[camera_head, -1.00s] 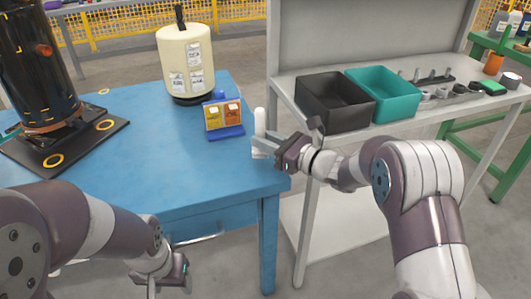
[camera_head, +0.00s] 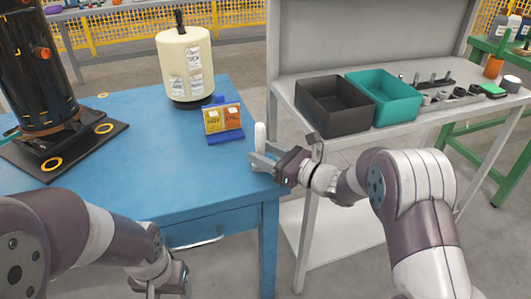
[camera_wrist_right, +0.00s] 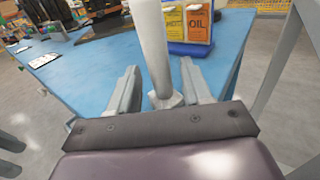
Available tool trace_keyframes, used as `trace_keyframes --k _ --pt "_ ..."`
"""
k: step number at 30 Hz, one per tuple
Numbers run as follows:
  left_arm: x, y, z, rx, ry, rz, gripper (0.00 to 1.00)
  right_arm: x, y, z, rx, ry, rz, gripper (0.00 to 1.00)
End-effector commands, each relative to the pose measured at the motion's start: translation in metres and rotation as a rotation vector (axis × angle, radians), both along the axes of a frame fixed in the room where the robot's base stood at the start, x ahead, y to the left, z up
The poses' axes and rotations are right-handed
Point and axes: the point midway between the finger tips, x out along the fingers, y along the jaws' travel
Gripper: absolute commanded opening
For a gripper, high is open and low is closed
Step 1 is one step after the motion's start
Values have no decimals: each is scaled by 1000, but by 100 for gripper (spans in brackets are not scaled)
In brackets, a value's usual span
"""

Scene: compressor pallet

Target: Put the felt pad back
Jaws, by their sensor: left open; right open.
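I cannot make out a felt pad in either view. A white upright cylinder (camera_head: 260,135) stands near the blue table's right edge. In the right wrist view the white cylinder (camera_wrist_right: 153,45) rises between the fingers, with gaps at both sides. My right gripper (camera_head: 258,158) is open around it and holds nothing; its two fingers also show in the right wrist view (camera_wrist_right: 163,92). My left gripper (camera_head: 162,290) is open and low in front of the table, partly cut off by the lower picture edge.
The blue table (camera_head: 150,150) carries a black compressor (camera_head: 40,75), a cream canister (camera_head: 184,65) and a blue stand with yellow and orange packets (camera_head: 222,118). The grey bench holds a black bin (camera_head: 335,118), a teal bin (camera_head: 385,105) and small parts. The table's middle is clear.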

Motion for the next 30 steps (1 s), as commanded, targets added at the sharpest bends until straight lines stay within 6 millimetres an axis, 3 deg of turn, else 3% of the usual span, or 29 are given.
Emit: trace_keyframes --k 9,13,18,30 --pt "0 0 12 0 0 0 58 -48 -66 3 1 2 -6 49" --pt "0 0 14 0 0 0 58 -63 -86 3 0 0 -4 49" --pt "0 0 15 0 0 0 58 -71 -95 2 1 -1 -1 49" --pt "0 0 15 0 0 0 58 -71 -95 2 0 0 -1 49"
